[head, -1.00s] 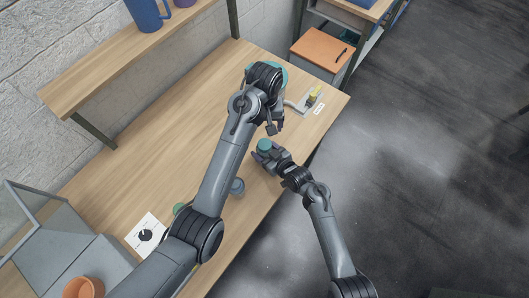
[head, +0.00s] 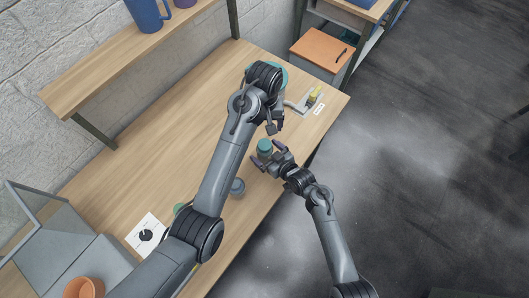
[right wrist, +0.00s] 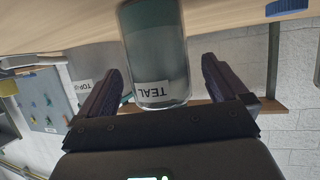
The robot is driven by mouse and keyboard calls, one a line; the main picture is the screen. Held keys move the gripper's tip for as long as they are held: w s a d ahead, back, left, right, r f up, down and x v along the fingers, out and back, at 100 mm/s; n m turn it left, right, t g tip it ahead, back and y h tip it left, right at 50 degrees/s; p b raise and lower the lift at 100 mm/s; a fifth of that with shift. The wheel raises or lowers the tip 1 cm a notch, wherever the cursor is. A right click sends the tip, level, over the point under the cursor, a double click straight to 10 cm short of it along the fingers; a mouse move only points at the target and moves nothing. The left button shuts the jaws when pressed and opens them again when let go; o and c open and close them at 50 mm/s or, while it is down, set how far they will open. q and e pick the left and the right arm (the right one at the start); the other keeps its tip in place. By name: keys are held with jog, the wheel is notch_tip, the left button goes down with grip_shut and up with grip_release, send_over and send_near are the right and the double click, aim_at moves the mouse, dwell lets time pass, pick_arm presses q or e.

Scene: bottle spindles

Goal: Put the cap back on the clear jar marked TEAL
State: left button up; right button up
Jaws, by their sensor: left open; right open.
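The clear jar marked TEAL (head: 264,146) stands on the bench near its front edge. In the right wrist view the jar (right wrist: 155,55) appears inverted, with teal contents and a clear rim; I see no cap on that rim. My right gripper (head: 267,160) is open, its fingers spread to either side of the jar with gaps showing. My left gripper (head: 275,126) is open just beyond the jar, with nothing visible in it. A larger teal round thing (head: 283,73) is mostly hidden behind my left wrist. I cannot identify the jar's cap.
A blue-grey round thing (head: 237,187) and a green one (head: 180,208) lie by my left arm. A ridged blue thing (right wrist: 287,7) shows in the wrist view. A grey holder (head: 297,105) with a yellow piece (head: 313,97) stands at right. The bench middle (head: 175,130) is clear.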

jog(key=v, duration=0.9)
jog(key=shift+s+p, duration=0.3)
jog(key=shift+p, duration=0.05)
jog(key=shift+d, duration=0.15)
